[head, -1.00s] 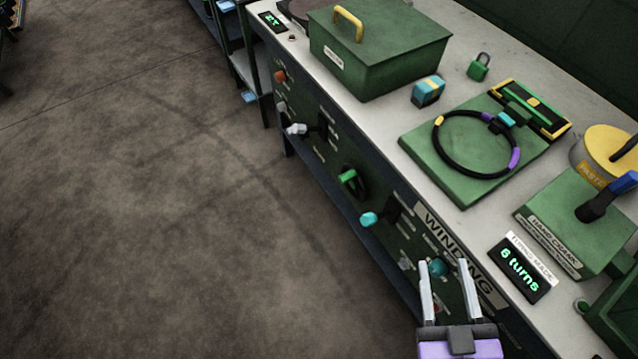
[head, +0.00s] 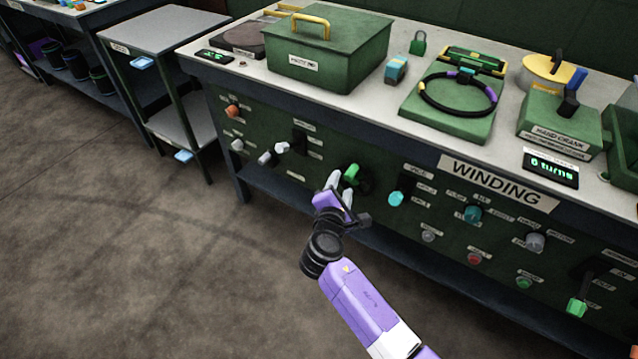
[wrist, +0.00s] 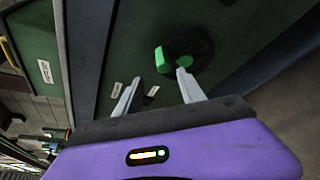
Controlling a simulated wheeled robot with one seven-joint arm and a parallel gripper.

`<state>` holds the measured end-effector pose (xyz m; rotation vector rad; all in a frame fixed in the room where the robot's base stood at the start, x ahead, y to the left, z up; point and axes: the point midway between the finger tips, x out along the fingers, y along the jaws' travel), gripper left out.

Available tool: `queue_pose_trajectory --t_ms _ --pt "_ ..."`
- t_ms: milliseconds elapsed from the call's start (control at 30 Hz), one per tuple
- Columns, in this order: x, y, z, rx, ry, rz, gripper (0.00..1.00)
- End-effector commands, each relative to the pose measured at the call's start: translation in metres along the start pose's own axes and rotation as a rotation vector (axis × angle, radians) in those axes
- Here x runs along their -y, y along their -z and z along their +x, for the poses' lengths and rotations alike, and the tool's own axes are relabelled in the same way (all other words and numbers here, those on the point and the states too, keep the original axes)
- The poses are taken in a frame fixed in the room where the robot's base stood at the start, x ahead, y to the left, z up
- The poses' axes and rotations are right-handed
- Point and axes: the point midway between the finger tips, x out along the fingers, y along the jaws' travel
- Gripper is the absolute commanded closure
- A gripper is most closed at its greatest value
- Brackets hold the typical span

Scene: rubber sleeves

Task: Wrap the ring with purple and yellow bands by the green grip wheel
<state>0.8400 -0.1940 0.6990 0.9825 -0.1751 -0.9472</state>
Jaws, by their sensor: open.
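The black ring with purple and yellow bands (head: 458,112) lies on a green plate (head: 437,124) on the bench top, with a dark and cyan piece at its far side. The green grip wheel (head: 351,174) is on the bench's front panel, a dark round wheel with a green grip. It also shows in the wrist view, with its grip (wrist: 160,60) at upper left of a green hub. My gripper (head: 341,184) is open and empty just in front of the panel, close to the wheel. In the wrist view my fingertips (wrist: 159,80) point at the panel; the right finger overlaps the wheel's lower edge.
The front panel also carries a cyan knob (head: 396,198), an orange knob (head: 232,111) and grey levers (head: 272,153). A display (head: 551,168) reads "0 turns" beside the hand crank box (head: 559,122). A green lidded box (head: 325,55) stands left of the ring. Floor at left is clear.

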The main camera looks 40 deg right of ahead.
Motion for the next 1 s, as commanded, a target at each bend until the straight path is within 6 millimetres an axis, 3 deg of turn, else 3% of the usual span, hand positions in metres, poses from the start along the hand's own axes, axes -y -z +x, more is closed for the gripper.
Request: queue_pose_trajectory --t_ms 67,233,700,1000 --pt "0.005 -0.01 0.0 0.037 0.021 -0.06 0.53" --pt "0.007 -0.012 0.008 0.044 0.032 -0.097 0.53" --pt "0.009 -0.013 0.071 0.04 0.031 -0.092 0.53" --pt "0.009 -0.014 0.078 0.038 0.03 -0.091 0.53"
